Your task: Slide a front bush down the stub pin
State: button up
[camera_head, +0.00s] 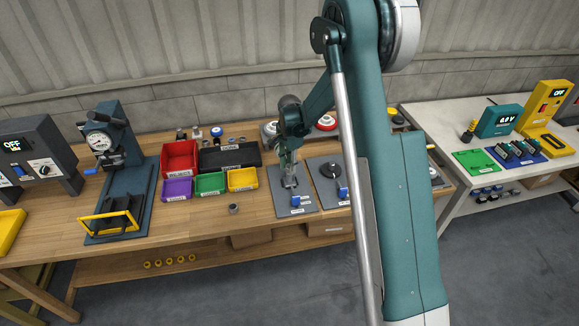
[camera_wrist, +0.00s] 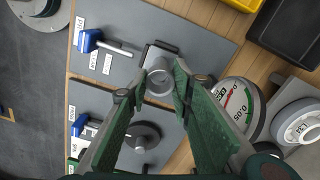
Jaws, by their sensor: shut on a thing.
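A grey round bush (camera_wrist: 159,80) sits between the fingertips of my gripper (camera_wrist: 160,86) in the wrist view. The fingers are shut on it, one on each side. My gripper (camera_head: 290,176) also shows in the head view, low over the left grey plate (camera_head: 282,211). The bush is over a small block (camera_wrist: 161,49) on that plate (camera_wrist: 203,42). The stub pin is hidden under or inside the bush, so I cannot tell how far down it the bush is. A second grey plate (camera_head: 327,203) beside it carries a dark disc (camera_head: 332,170) with an upright post.
A grey ring-shaped part (camera_head: 234,208) lies loose on the bench. Red (camera_head: 180,158), purple (camera_head: 177,190), green (camera_head: 210,183) and yellow (camera_head: 243,179) bins stand left of the plates. A dial gauge (camera_wrist: 238,103) is close to my right finger. Blue-handled clamps (camera_wrist: 88,41) stand on the plates.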

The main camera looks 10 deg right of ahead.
jog(key=shift+f+b, duration=1.65)
jog(key=shift+f, duration=0.05)
dwell(1.9)
jog(key=o, duration=1)
jog(key=shift+r, duration=0.1)
notch_tip(320, 180, up, 12)
dwell(0.4)
dwell(0.5)
